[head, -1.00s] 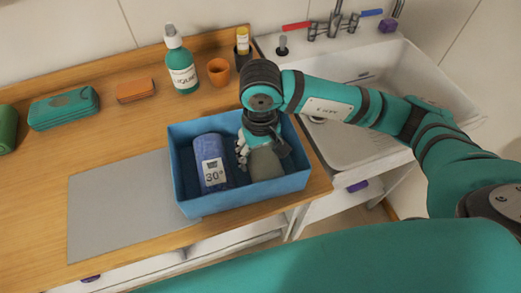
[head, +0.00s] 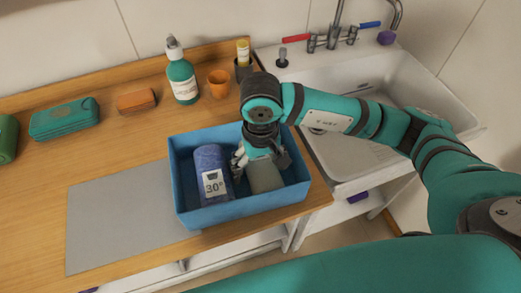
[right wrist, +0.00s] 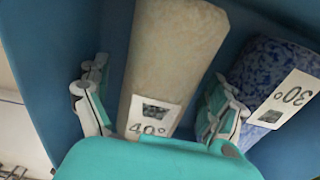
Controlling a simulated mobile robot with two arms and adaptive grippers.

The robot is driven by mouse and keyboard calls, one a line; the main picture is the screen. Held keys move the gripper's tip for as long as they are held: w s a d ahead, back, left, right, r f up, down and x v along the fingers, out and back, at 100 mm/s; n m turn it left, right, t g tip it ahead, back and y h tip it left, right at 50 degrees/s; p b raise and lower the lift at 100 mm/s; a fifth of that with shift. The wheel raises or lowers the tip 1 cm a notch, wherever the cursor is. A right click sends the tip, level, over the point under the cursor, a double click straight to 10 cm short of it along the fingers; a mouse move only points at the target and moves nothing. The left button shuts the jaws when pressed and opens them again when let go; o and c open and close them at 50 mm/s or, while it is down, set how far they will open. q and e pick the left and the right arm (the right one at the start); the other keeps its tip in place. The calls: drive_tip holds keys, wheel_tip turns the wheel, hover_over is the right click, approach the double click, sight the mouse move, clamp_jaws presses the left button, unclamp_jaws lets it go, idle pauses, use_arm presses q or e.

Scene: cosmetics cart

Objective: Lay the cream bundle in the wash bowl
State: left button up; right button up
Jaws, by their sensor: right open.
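The cream bundle (right wrist: 168,60), with a 40° label, lies in the blue bin (head: 235,213). In the head view the bundle (head: 265,178) looks greyish and is partly hidden by my right gripper (head: 262,163). In the right wrist view that gripper (right wrist: 155,108) is open, its fingers on either side of the bundle's near end. I cannot tell whether they touch it. The white wash bowl (head: 345,160), a sink, is at the right with my right arm crossing above it. My left gripper is not in view.
A blue patterned bundle (head: 212,170) with a 30° label lies beside it in the bin. A green bottle (head: 182,80), orange cup (head: 219,83) and dark cup (head: 243,70) stand behind. A grey mat (head: 125,220) at left is bare. Taps (head: 333,38) rise behind the sink.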

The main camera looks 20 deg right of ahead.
sight(260, 160)
wheel_tip(260, 160, up, 11)
drive_tip(key=shift+r+b, duration=0.1)
drive_tip(key=shift+b, duration=1)
drive_tip(key=shift+r, duration=0.35)
